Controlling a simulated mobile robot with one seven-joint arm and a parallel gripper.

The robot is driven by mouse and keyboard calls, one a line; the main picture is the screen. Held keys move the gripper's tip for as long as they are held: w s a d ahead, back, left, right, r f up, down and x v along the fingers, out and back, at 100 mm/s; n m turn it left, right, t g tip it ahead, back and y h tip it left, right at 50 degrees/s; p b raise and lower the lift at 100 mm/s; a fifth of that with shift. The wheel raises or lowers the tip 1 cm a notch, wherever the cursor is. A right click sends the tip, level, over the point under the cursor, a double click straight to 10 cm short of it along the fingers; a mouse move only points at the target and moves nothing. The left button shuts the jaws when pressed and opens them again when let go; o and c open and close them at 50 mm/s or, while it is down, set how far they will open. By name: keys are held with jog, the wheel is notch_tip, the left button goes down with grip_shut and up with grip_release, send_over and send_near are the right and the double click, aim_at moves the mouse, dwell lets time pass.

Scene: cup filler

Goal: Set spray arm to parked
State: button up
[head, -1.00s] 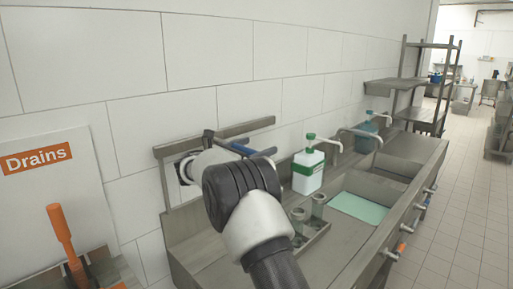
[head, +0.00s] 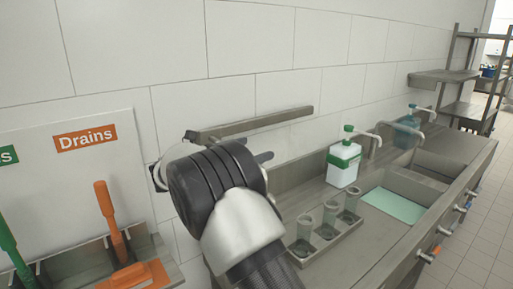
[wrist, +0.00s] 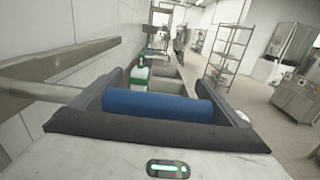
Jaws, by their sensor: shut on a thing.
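My gripper (wrist: 160,92) is shut on a blue cylinder (wrist: 158,106), which lies crosswise between its two dark fingers in the wrist view. The cylinder looks like the handle of the spray arm; its join to the rest of the arm is hidden. A grey metal bar (head: 255,123) runs along the tiled wall, above and behind my wrist in the head view. It also shows at the left of the wrist view (wrist: 45,68). In the head view my wrist hides the blue cylinder and most of the gripper; only dark finger parts show.
A steel counter holds a tray of grey cups (head: 328,238), a white-and-green pump bottle (head: 344,163) and a teal pump container (head: 406,133), with sinks beyond. A Drains board (head: 86,138) and an orange-handled tool (head: 109,212) are at left. Open floor lies at right.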

jog(key=shift+s+a, duration=0.1)
jog(key=shift+a, duration=0.05)
jog(key=o, duration=1.2)
jog(key=b+v, duration=0.1)
jog(key=v, duration=1.7)
jog(key=shift+b, duration=0.4)
